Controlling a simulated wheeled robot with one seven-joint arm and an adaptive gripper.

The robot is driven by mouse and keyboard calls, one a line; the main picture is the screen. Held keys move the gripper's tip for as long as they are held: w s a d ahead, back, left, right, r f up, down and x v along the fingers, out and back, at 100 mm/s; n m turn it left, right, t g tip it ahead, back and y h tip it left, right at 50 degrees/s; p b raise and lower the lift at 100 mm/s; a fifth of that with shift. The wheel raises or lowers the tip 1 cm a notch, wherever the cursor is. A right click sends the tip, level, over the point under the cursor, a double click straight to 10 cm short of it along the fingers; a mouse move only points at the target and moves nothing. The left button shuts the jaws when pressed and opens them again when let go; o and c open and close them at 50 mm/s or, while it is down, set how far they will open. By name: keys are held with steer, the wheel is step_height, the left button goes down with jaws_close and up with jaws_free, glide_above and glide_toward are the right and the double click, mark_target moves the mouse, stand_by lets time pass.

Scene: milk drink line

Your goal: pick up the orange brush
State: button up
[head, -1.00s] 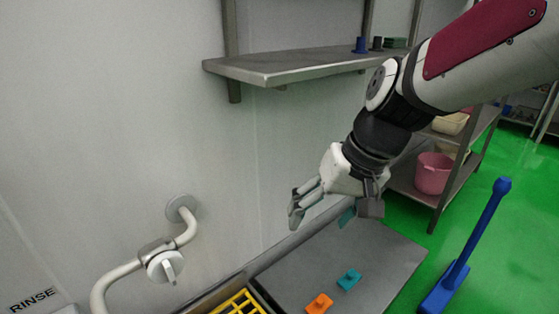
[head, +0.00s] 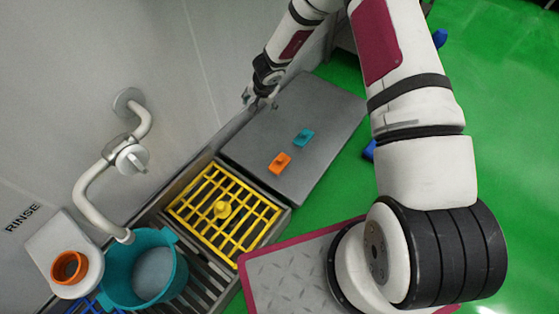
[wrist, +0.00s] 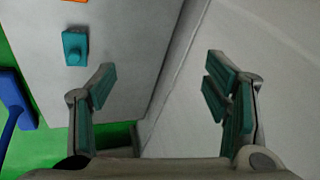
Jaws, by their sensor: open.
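The orange brush (head: 280,163) lies on the grey steel table, at its end near the yellow grid. In the wrist view only part of the orange brush (wrist: 74,13) shows, cut off by the top edge. My gripper (head: 260,99) is at the far left side of the table, by the wall, apart from the brush. In the wrist view my gripper (wrist: 163,95) has its teal-padded fingers wide apart with nothing between them.
A teal brush (head: 303,137) lies just beyond the orange one. The grey table (head: 318,98) is otherwise clear. The yellow grid (head: 186,207), a teal bucket (head: 178,279) and an orange cup (head: 82,262) stand nearer. A wall pipe (head: 92,187) juts out at left.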

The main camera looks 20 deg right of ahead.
mark_target(279, 159)
steer(key=s+d+f+m+g, duration=0.1)
steer(key=s+f, duration=0.2)
steer(key=f, duration=0.4)
steer(key=s+d+f+g+h, duration=0.1)
steer(key=s+f, duration=0.2)
steer(key=f, duration=0.4)
steer(key=s+d+f+m+g+h+b, duration=0.1)
steer(key=s+f, duration=0.2)
steer(key=f, duration=0.4)
steer(key=shift+d+f+m+g, duration=0.25)
steer(key=shift+d+m+g, duration=0.05)
steer(key=shift+d, duration=0.1)
steer(key=shift+w+d+f+b, duration=0.15)
steer(key=shift+f+b, duration=0.6)
steer(key=shift+f, duration=0.8)
steer(key=shift+s+d+f+b, duration=0.15)
steer(key=shift+f+b, duration=0.6)
steer(key=shift+f, duration=0.8)
steer(key=shift+w, duration=0.1)
steer(key=c, duration=1.5)
